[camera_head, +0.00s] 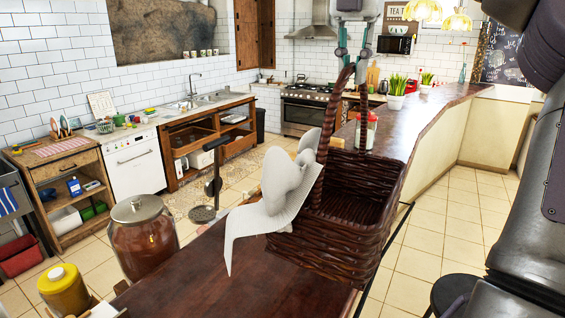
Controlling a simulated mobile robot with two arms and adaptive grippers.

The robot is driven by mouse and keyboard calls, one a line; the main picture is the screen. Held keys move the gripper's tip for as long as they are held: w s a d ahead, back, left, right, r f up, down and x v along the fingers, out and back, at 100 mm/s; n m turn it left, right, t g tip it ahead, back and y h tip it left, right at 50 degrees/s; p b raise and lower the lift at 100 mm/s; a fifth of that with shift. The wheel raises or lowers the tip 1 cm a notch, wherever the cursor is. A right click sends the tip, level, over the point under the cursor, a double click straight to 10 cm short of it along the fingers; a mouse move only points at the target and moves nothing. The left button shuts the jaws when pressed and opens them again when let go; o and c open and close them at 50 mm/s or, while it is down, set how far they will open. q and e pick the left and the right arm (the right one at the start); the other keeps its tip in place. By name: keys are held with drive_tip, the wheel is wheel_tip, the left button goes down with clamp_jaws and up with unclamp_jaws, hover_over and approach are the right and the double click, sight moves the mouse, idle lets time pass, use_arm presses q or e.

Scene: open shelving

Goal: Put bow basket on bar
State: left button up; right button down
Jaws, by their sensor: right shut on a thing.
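The bow basket (350,215) is dark brown wicker with a tall looped handle and a large white bow on its left side. My right gripper (344,60) comes down from the top edge and is shut on the top of the handle. The basket hangs upright, slightly turned, in front of the bar (215,268), a long dark wooden counter. Its lower right part overlaps the bar's right edge in the picture. I cannot tell whether its base touches the bar. My left gripper is not in view.
A red-and-white jar (366,131) and potted plants (396,92) stand farther along the bar. A dark stool (453,293) is at the lower right.

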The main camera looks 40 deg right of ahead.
drive_tip(key=w+a+f+p, duration=0.1)
drive_tip(key=w+a+f, duration=0.1)
drive_tip(key=f, duration=0.1)
drive_tip(key=w+a+f+p, duration=0.2)
drive_tip(key=a+f, duration=0.1)
drive_tip(key=w+a+f+p, duration=0.1)
drive_tip(key=w+a+f, duration=0.2)
drive_tip(key=f, duration=0.1)
drive_tip(key=shift+a, duration=0.2)
drive_tip(key=shift+d+f, duration=0.1)
drive_tip(key=shift+f, duration=0.15)
drive_tip(key=c, duration=1.6)
unclamp_jaws()
drive_tip(key=shift+f, duration=0.15)
drive_tip(key=o, duration=0.4)
drive_tip(key=shift+s, duration=0.1)
drive_tip(key=shift+o, duration=0.2)
